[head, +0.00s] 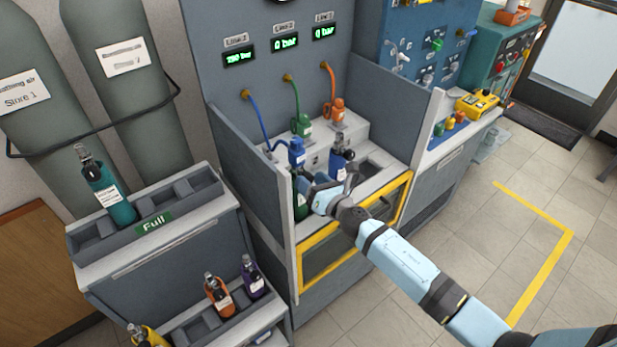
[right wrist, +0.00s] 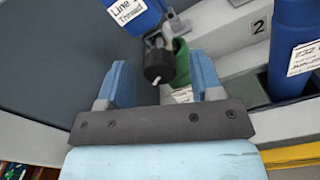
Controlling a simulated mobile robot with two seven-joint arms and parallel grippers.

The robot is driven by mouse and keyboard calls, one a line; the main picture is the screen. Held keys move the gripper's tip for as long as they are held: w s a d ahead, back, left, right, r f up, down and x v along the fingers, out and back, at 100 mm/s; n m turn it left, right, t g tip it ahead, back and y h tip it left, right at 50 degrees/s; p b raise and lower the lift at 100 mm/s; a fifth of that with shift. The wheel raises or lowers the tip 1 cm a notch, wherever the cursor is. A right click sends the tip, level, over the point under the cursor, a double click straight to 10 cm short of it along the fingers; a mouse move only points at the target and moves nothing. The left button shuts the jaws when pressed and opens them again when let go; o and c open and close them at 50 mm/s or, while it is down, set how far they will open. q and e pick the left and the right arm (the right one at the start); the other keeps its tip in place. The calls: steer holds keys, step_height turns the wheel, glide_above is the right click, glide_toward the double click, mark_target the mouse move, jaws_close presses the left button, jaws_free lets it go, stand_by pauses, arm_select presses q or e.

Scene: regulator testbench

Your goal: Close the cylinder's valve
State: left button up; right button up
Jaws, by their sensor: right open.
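A dark green cylinder (head: 301,203) stands in the leftmost bay of the testbench, largely hidden by my right gripper (head: 312,188). A blue regulator (head: 297,151) on a blue hose sits at its top; it also shows in the right wrist view (right wrist: 133,14). My right gripper (right wrist: 162,82) is open. In the right wrist view a black valve knob (right wrist: 158,66) with a white mark appears between the two light blue fingers, with gaps on both sides. Part of the green cylinder (right wrist: 182,66) shows behind the knob. My left gripper is out of view.
A blue cylinder (head: 339,165) stands in the neighbouring bay, close right of the gripper. A grey side wall (head: 248,160) bounds the bench at left. The line 1 display (head: 239,57) reads about 230 bar; the others read 0. A rack marked Full (head: 150,244) stands left.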

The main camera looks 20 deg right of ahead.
steer(key=shift+x, duration=0.75)
steer(key=c, duration=0.9)
steer(key=shift+c, duration=0.2)
